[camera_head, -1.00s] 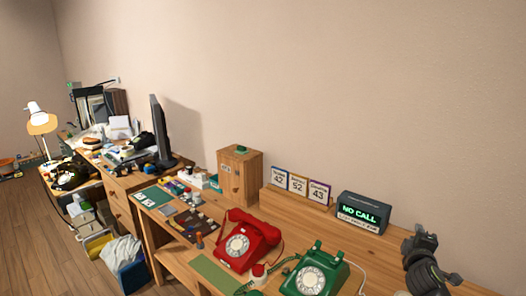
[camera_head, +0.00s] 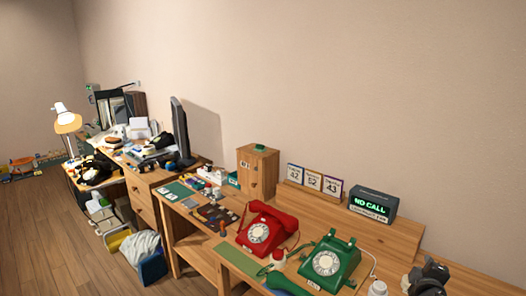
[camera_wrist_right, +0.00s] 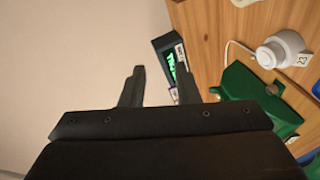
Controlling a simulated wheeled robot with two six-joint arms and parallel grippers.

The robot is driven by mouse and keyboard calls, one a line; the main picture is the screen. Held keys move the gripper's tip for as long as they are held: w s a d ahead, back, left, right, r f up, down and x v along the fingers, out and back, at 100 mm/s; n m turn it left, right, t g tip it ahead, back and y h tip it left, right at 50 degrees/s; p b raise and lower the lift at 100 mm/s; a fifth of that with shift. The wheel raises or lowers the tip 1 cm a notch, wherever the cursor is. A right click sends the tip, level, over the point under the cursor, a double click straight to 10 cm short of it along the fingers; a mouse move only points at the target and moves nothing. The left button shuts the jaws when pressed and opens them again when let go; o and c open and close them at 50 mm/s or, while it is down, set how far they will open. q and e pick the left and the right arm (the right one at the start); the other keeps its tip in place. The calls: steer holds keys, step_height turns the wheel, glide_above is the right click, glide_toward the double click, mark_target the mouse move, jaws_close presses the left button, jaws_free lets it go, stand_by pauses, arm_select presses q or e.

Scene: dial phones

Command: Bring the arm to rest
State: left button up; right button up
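My right gripper (camera_head: 430,277) is low at the right edge of the desk in the head view, partly cut off by the frame. In the right wrist view its two dark fingers (camera_wrist_right: 160,86) stand apart with nothing between them held. The red dial phone (camera_head: 262,230) has its handset on top. The green dial phone (camera_head: 333,262) stands to its right with an empty cradle. A green handset (camera_head: 286,285) lies in front of it, cut off by the frame. The green phone also shows in the right wrist view (camera_wrist_right: 245,85). My left gripper is not in view.
A "NO CALL" display (camera_head: 372,204) stands at the back right beside three number cards (camera_head: 313,180). A wooden box (camera_head: 257,172) is behind the red phone. A white round object (camera_head: 378,288) is near my right gripper. A cluttered second desk and monitor (camera_head: 181,130) stand left.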

steer(key=s+a+f+m+g, duration=0.1)
steer(key=s+f, duration=0.2)
steer(key=s, duration=0.1)
steer(key=s+a+f+m+g+y, duration=0.1)
steer(key=s+a+f, duration=0.1)
steer(key=s, duration=0.3)
steer(key=s+a+f+m+g, duration=0.1)
steer(key=s+a+f, duration=0.1)
steer(key=s+f, duration=0.2)
steer(key=shift+s+m+g, duration=0.35)
steer(key=shift+m+g, duration=0.05)
steer(key=s+a+f+m+g+y, duration=0.1)
steer(key=s+a+m+g+y, duration=0.3)
steer(key=s, duration=1)
steer(key=s+a+f+m+g+y, duration=0.15)
steer(key=s+a, duration=0.45)
steer(key=s, duration=0.7)
step_height(320, 180, down, 26)
steer(key=d+g, duration=0.2)
steer(key=s+a+f+g, duration=0.1)
steer(key=s+a+f, duration=0.1)
steer(key=s+f, duration=1.3)
steer(key=shift+f+b, duration=0.3)
steer(key=shift+b, duration=0.05)
